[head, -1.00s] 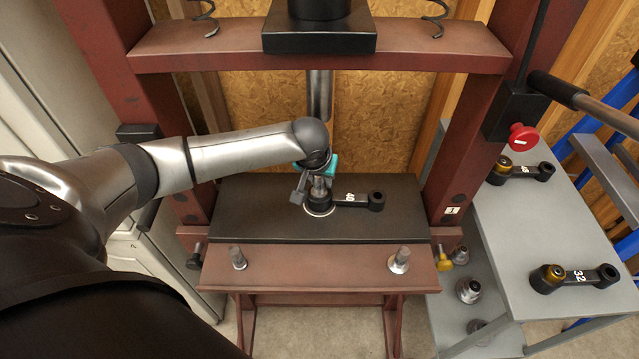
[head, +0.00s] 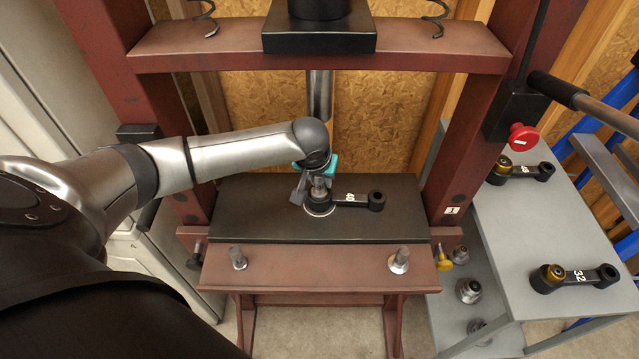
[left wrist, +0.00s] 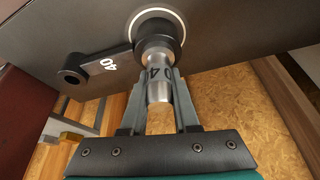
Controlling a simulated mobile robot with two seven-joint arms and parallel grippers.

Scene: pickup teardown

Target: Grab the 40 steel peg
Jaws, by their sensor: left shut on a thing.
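The steel peg (left wrist: 157,62) with a 40 marking stands upright in the round end of a black link (left wrist: 98,66) that also has a white 40 on it. In the head view the peg (head: 319,188) is small and partly hidden by my gripper, and the link (head: 352,199) lies on a black press block. My left gripper (left wrist: 158,82) is shut on the peg, one finger on each side of its shaft. In the head view the gripper (head: 314,183) is above the block. My right gripper is not in view.
The black block (head: 265,215) sits inside a red press frame (head: 320,59) with a press ram (head: 320,95) hanging behind my gripper. Two upright pins (head: 238,258) stand at the front. A grey cart (head: 530,225) on the right holds black links, one marked 32 (head: 575,278).

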